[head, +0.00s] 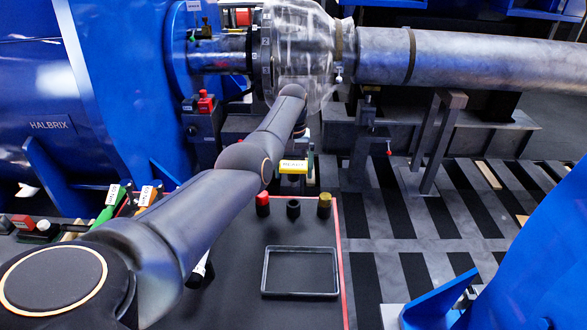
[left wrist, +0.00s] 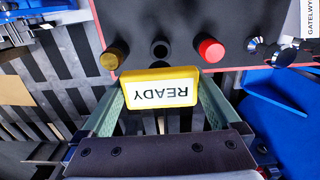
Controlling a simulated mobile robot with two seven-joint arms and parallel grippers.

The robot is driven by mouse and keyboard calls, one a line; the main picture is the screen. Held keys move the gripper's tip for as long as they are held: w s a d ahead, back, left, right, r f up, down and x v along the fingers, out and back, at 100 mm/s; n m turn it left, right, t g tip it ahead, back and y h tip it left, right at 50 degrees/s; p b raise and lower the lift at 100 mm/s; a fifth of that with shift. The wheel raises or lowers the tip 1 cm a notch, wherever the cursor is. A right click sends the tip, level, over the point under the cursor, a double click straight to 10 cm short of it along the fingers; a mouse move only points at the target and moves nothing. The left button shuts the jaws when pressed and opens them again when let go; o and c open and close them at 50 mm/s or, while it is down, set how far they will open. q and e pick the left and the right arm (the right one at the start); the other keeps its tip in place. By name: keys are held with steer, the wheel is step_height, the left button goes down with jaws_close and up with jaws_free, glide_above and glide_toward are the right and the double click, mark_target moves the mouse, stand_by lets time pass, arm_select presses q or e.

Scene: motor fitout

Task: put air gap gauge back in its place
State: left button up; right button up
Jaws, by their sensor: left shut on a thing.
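My left gripper (head: 294,170) is shut on a yellow block (left wrist: 160,101) with a white label reading READY. In the left wrist view the block sits between the two pale green fingers, its label upside down. In the head view the block is held beyond the dark table's far edge, above the row of small cylinders. No marking names any thing as the air gap gauge, so I cannot tell whether the block is it. My right gripper is not in view.
The dark table top (head: 245,290) carries a red cylinder (head: 262,204), a black one (head: 293,209), a brass one (head: 324,206) and an empty black tray (head: 300,293). Handled tools (head: 108,205) lie left. A blue motor (head: 110,80) and grey shaft (head: 480,62) stand behind.

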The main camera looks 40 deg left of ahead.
mark_target(293, 186)
arm_select(q)
step_height(293, 186, down, 6)
steer(key=b, duration=0.5)
steer(key=shift+r, duration=0.15)
steer(key=shift+p, duration=0.3)
stand_by(1.3)
steer(key=shift+f+b, duration=1.8)
steer(key=shift+f, duration=0.05)
steer(key=o, duration=1.6)
steer(key=shift+r, duration=0.1)
